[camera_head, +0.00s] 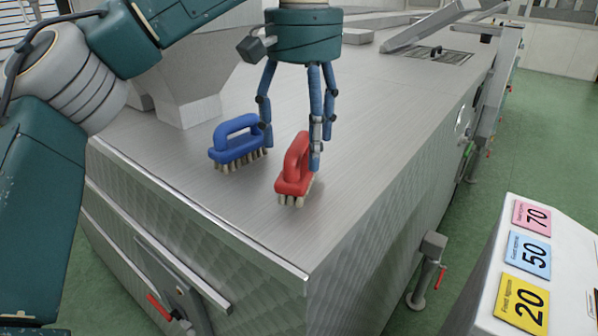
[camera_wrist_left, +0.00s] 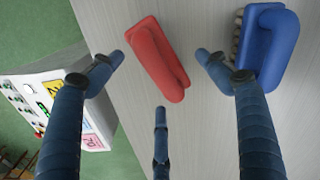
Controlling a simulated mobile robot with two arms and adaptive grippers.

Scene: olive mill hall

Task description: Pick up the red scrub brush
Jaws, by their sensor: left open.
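The red scrub brush (camera_head: 293,178) stands bristles down on the metal top, near its front corner. In the left wrist view the red brush (camera_wrist_left: 158,60) lies between my spread fingers. My left gripper (camera_head: 294,150) is open above and just behind the red brush, its blue fingers pointing down. One finger overlaps the red brush's right edge in the head view; I cannot tell whether it touches. In the left wrist view the left gripper (camera_wrist_left: 160,72) holds nothing. My right gripper is not in view.
A blue scrub brush (camera_head: 236,145) stands left of the red one, close to one finger; it also shows in the left wrist view (camera_wrist_left: 268,45). The metal top (camera_head: 385,110) is bare to the right. A white box with number labels (camera_head: 565,265) stands at lower right.

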